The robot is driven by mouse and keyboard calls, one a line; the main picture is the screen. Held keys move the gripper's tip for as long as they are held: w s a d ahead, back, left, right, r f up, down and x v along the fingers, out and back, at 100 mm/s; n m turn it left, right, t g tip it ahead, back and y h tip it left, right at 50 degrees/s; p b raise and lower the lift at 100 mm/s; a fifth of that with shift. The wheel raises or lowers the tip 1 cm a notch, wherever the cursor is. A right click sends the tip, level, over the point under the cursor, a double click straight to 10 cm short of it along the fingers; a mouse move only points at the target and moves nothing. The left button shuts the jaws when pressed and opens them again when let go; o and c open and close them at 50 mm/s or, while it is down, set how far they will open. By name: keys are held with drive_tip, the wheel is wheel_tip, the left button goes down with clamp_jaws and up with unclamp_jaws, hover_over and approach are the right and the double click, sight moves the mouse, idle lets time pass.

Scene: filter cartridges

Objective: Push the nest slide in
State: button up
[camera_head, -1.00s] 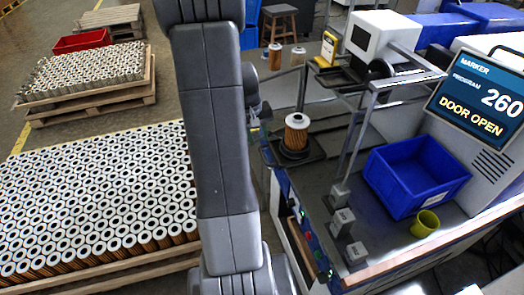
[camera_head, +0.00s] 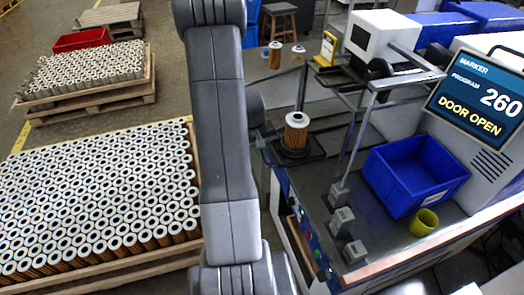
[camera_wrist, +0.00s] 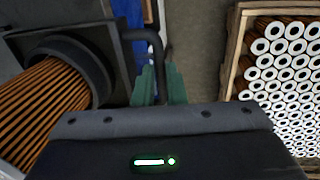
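The nest slide (camera_head: 294,157) is a dark plate with a round nest, on the left edge of the marker machine in the head view. An orange pleated filter with a white top (camera_head: 297,131) stands upright in it. In the wrist view the filter (camera_wrist: 38,108) rises from the dark nest ring (camera_wrist: 88,62) at the left. A dark bent handle (camera_wrist: 140,34) sticks out from the slide. My gripper's green fingers (camera_wrist: 159,84) stand on both sides of the handle's end and appear shut on it. In the head view my arm hides most of my gripper.
The marker's screen (camera_head: 482,95) reads DOOR OPEN, program 260. A blue bin (camera_head: 415,175) and a yellow-green cup (camera_head: 424,222) stand on the machine's bench. A pallet of filters (camera_head: 100,200) stands left of my arm, and at the right in the wrist view (camera_wrist: 285,75).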

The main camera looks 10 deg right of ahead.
sight(298, 117)
clamp_jaws()
drive_tip(key=d, duration=0.4)
drive_tip(key=w+d, duration=0.1)
drive_tip(key=d, duration=0.4)
drive_tip(key=w+d, duration=0.1)
drive_tip(key=d, duration=0.4)
drive_tip(key=o, duration=0.5)
unclamp_jaws()
drive_tip(key=shift+o, duration=0.2)
drive_tip(key=r, duration=0.4)
drive_tip(key=a+r+b, duration=0.1)
drive_tip(key=r, duration=0.4)
drive_tip(key=a+r, duration=0.1)
drive_tip(key=r, duration=0.3)
drive_tip(key=shift+s+a+r, duration=0.15)
drive_tip(key=shift+a+r, duration=0.1)
drive_tip(key=shift+r, duration=0.1)
